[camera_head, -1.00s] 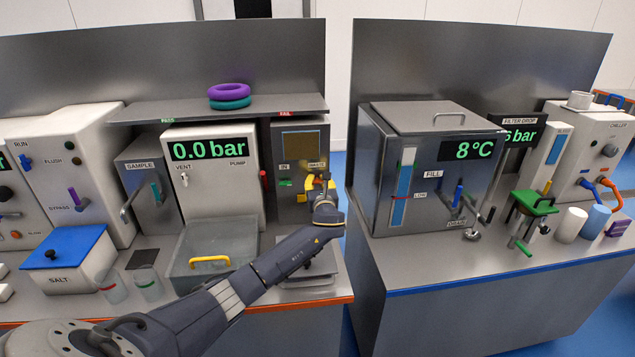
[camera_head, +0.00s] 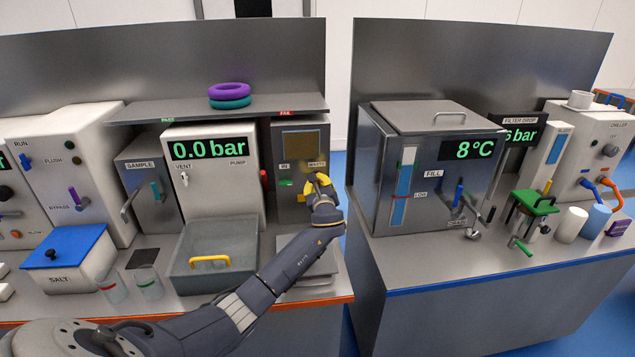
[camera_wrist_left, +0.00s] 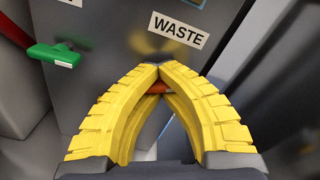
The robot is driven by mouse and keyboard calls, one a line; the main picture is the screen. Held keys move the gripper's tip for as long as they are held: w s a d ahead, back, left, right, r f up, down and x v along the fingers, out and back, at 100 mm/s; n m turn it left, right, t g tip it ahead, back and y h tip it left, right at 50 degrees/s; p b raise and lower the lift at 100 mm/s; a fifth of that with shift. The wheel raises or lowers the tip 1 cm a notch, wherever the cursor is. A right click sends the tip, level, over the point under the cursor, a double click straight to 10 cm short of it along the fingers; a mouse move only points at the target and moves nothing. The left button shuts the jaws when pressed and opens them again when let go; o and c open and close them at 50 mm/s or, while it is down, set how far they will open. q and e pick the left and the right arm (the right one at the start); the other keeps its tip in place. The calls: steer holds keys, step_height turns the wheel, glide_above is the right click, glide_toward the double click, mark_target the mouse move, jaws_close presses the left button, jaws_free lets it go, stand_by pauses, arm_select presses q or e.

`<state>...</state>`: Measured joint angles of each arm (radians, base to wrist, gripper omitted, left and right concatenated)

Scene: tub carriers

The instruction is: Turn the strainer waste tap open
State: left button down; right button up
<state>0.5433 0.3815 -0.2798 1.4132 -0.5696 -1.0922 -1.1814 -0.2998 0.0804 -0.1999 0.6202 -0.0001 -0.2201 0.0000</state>
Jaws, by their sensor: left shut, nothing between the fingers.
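The grey strainer box (camera_head: 301,145) stands at the right end of the left bench, with a WASTE label (camera_head: 316,164) on its front. In the left wrist view the WASTE label (camera_wrist_left: 178,30) is just above the fingers. My left gripper (camera_head: 315,184) is at this front, below the label. In the left wrist view its yellow fingers (camera_wrist_left: 152,70) meet at their tips, shut and empty. A small orange piece (camera_wrist_left: 158,88) shows through the gap behind the fingertips. It may be the waste tap's handle; most of it is hidden, so I cannot tell its angle. My right gripper is not in view.
A clear tub with a yellow handle (camera_head: 210,262) stands left of my forearm. A gap separates the benches.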

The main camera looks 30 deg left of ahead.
arm_select(q)
steer(key=n, duration=0.6)
steer(key=shift+a+r+n, duration=0.1)
steer(key=shift+r+n, duration=0.1)
steer(key=shift+n, duration=0.1)
steer(key=n, duration=0.6)
steer(key=shift+s+a+f, duration=0.1)
steer(key=shift+f, duration=0.05)
stand_by(0.3)
steer(key=c, duration=1.2)
jaws_free()
steer(key=shift+s+a, duration=0.1)
steer(key=shift+a, duration=0.05)
steer(key=shift+c, duration=0.2)
steer(key=o, duration=0.4)
steer(key=shift+f, duration=0.1)
steer(key=shift+d, duration=0.2)
